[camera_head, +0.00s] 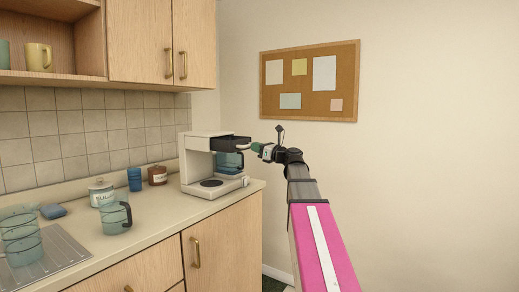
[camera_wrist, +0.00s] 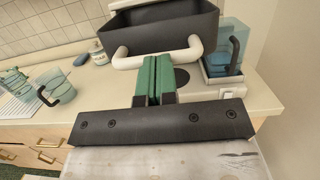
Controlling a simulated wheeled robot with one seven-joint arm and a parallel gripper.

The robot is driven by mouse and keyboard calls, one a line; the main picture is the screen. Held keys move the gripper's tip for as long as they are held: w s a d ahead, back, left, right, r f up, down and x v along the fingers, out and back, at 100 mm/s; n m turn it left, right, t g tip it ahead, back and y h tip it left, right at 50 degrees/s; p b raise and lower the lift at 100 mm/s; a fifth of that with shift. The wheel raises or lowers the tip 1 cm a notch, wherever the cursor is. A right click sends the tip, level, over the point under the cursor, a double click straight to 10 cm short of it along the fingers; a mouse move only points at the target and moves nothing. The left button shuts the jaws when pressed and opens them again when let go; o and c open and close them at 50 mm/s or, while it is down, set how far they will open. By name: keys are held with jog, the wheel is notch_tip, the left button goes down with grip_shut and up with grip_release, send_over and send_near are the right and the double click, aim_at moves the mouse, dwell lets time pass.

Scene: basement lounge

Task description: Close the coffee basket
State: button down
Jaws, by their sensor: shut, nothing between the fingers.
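The white coffee maker (camera_head: 197,160) stands at the right end of the counter. Its dark coffee basket (camera_head: 230,142) sticks out from the upper part, so it looks pulled out. In the wrist view the basket (camera_wrist: 168,27) is a dark box with a white, bar-like handle (camera_wrist: 128,58) across its front. My gripper (camera_head: 257,147) is at the basket's front, just right of the handle in the head view. Its green fingers (camera_wrist: 156,68) are together and empty, in line with the handle's middle. I cannot tell whether the tips touch it.
A blue see-through container with a dark handle (camera_wrist: 228,48) stands beside the basket. A round dark plate (camera_head: 212,183) is on the machine's base. Jars, a blue cup (camera_head: 134,179) and a glass mug (camera_head: 117,217) stand left. Wall cabinets (camera_head: 160,45) hang above.

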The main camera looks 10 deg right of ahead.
jog(key=x, duration=0.4)
jog(key=f+x, duration=0.1)
jog(key=x, duration=0.3)
jog(key=f+x, duration=0.1)
jog(key=x, duration=0.4)
jog(key=shift+w+f, duration=0.1)
jog(key=shift+w, duration=0.15)
jog(key=shift+a, duration=0.1)
